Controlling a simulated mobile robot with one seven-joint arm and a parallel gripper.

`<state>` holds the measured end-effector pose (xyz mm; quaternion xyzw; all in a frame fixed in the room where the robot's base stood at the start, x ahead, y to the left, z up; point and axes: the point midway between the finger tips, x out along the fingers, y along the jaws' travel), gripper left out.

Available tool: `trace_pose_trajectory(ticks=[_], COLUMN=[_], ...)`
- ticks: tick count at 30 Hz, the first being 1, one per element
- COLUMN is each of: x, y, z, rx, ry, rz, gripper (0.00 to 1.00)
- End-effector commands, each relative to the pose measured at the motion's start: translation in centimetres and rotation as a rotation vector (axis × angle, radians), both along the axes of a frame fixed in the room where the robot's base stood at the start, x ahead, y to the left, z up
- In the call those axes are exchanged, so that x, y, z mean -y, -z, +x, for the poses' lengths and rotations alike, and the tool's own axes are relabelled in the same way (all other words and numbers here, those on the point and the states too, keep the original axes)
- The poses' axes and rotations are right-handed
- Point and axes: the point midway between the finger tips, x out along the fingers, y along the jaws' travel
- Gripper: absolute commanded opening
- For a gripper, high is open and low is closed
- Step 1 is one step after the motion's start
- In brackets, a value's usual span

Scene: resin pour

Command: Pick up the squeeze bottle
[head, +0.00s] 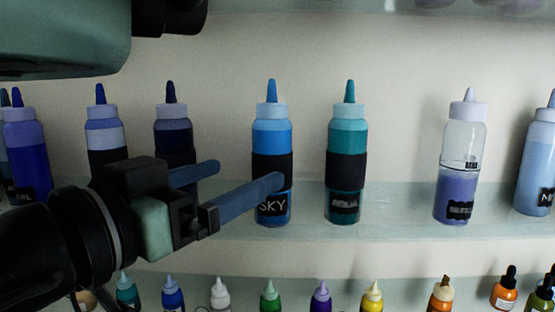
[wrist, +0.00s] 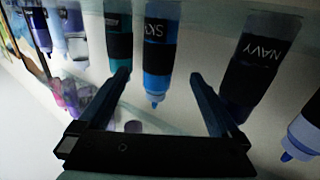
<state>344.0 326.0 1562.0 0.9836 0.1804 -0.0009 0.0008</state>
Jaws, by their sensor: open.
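Several squeeze bottles stand upright on a pale glass shelf. The blue bottle labelled SKY (head: 271,135) has a black band. My gripper (head: 246,176) is open and empty in front of it; one finger overlaps its band in the head view. In the wrist view, which shows the bottles upside down, the SKY bottle (wrist: 160,50) appears between the fingers of my gripper (wrist: 161,84), nearer the left one. I cannot tell whether a finger touches it. A teal bottle (head: 348,135) stands right of it, and a dark navy bottle (head: 174,138) left, partly hidden by my gripper.
A half-clear bottle with lilac contents (head: 462,135) and a pale blue bottle (head: 538,150) stand further right on the shelf (head: 400,215). More blue bottles (head: 27,150) stand at left. Small bottles (head: 320,298) line a lower shelf. Free shelf lies between the teal and lilac bottles.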

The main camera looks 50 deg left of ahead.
Motion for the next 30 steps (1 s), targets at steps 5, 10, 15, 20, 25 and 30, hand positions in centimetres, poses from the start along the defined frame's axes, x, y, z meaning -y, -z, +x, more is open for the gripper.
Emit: trace_pose_trajectory(ticks=[5, 10, 15, 20, 25, 30], x=[-0.9, -1.2, -1.9, -2.5, -2.7, -2.7], y=[-0.1, -0.1, -0.1, 0.1, 0.4, 0.4], z=[2.4, 3.3, 5.6, 7.4, 7.8, 7.8], rx=[-0.001, -0.001, -0.002, -0.001, 0.001, 0.001], ry=[0.0, 0.0, 0.001, 0.0, -0.002, -0.002], rz=[-0.003, -0.001, -0.004, -0.001, 0.001, 0.001], gripper=[0.99, 0.99, 0.99, 0.99, 0.99, 0.9])
